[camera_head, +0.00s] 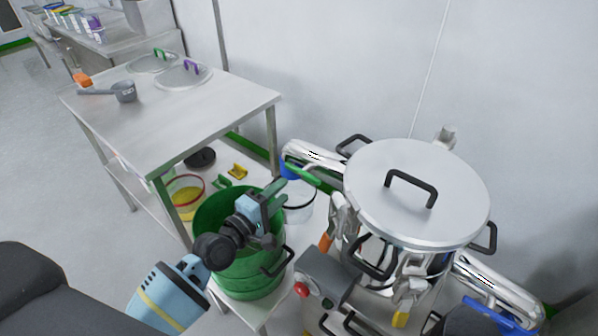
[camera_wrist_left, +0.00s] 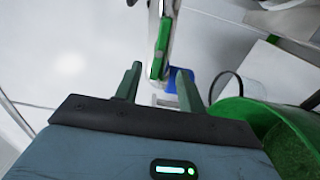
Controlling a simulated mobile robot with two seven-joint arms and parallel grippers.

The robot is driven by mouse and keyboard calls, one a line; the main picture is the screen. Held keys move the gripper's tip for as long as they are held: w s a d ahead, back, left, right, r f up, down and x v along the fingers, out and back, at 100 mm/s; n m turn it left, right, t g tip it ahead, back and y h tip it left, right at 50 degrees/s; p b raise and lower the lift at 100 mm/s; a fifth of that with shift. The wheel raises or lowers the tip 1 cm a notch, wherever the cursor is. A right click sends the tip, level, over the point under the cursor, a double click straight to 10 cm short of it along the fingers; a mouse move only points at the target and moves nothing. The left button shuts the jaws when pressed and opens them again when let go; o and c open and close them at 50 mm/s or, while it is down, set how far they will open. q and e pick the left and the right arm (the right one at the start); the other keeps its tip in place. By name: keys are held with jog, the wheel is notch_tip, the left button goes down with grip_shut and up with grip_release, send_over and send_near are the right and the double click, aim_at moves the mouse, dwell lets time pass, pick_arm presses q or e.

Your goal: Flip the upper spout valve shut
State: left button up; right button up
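The upper spout valve's green lever (camera_head: 302,174) sticks out beside a blue part (camera_head: 289,170) at the end of a shiny spout (camera_head: 313,155), left of the lidded vessel. In the left wrist view the lever (camera_wrist_left: 161,47) points down the picture, with the blue part (camera_wrist_left: 181,82) at its lower right. My left gripper (camera_head: 277,193) is just below and left of the lever, above the green bucket. In the wrist view its fingers (camera_wrist_left: 158,76) are apart, with no object held; the lever appears beyond the gap, and contact is not evident. My right gripper is not visible.
The green bucket (camera_head: 253,283) stands under my left gripper. The lidded steel vessel (camera_head: 365,200) has black handles and clamps around it. A grey box (camera_head: 322,272) with a red button is in front. A steel table (camera_head: 150,122) stands left, holding lids and a scoop (camera_head: 123,91).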

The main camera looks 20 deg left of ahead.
aim_at(300, 175)
pick_arm(q)
jog(key=shift+x, duration=3.8)
grip_shut()
